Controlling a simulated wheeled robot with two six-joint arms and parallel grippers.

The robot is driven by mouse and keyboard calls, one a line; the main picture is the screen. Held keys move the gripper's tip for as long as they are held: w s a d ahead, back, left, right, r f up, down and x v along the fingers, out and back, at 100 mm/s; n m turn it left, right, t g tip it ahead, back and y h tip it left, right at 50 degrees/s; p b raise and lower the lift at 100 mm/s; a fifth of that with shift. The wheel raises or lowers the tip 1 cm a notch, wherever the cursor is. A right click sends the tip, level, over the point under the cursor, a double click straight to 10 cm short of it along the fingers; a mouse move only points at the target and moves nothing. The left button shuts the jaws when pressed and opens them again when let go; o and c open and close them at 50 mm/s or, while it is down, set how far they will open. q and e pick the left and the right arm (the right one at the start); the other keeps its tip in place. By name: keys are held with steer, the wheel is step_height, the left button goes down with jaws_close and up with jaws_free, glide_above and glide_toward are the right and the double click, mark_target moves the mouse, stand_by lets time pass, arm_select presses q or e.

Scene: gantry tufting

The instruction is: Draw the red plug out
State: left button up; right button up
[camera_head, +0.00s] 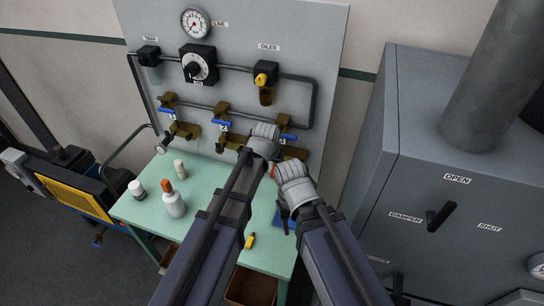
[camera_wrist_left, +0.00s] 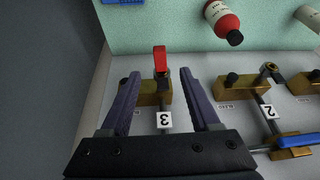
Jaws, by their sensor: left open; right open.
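The red plug (camera_wrist_left: 160,60) stands on the brass block (camera_wrist_left: 150,96) by the label 3 in the left wrist view. In the head view only a small bit of red (camera_head: 272,170) shows between my grippers. My left gripper (camera_wrist_left: 158,74) is open, with one finger on each side of the plug and the block. Gaps show on both sides, and the plug is not gripped. In the head view my left gripper (camera_head: 263,141) hides much of the third outlet. My right gripper (camera_head: 292,180) is open just below and right of it; its fingertips are hard to make out.
The panel (camera_head: 240,35) carries a gauge (camera_head: 195,24), pipes and blue-handled valves. A bottle with an orange-red cap (camera_head: 174,205) and a yellow item (camera_head: 249,241) are on the green table (camera_head: 205,240). A grey cabinet (camera_head: 425,150) stands close on the right.

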mark_target(273, 174)
arm_select(q)
steer(key=b+x, duration=0.7)
steer(key=shift+w+f, duration=0.2)
steer(key=shift+f, duration=0.15)
jaws_close()
stand_by(0.6)
stand_by(0.5)
steer(key=shift+s+a, duration=0.1)
steer(key=shift+s, duration=0.35)
